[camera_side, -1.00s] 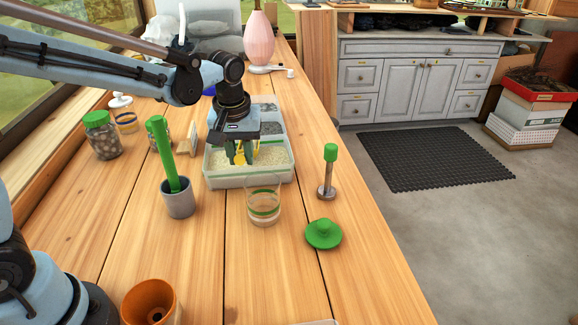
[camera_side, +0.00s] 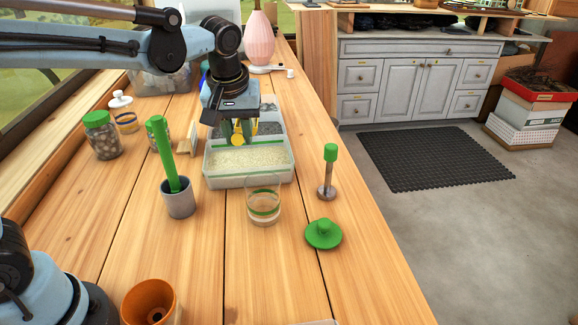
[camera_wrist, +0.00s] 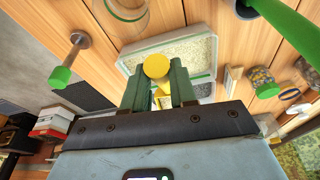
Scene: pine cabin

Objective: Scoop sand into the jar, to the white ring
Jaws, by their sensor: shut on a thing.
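My gripper (camera_side: 237,132) is shut on a yellow scoop (camera_side: 238,140), held above the back part of the pale sand tub. In the wrist view the scoop (camera_wrist: 156,66) shows as a round yellow shape between the green fingers (camera_wrist: 160,90); whether it carries sand is not clear. The pale sand (camera_side: 250,158) lies in a clear tub (camera_side: 250,182). The clear glass jar (camera_side: 264,194) stands upright in front of the tub, with a green band and a pale layer low inside. I cannot make out a white ring. The jar is partly visible in the wrist view (camera_wrist: 122,12).
A grey cup (camera_side: 178,203) with a green-handled tool stands left of the jar. A green-topped metal tamper (camera_side: 328,172) and a green lid (camera_side: 323,234) are to its right. Tubs of darker material (camera_side: 270,128) sit behind. A terracotta pot (camera_side: 149,302) is at the front.

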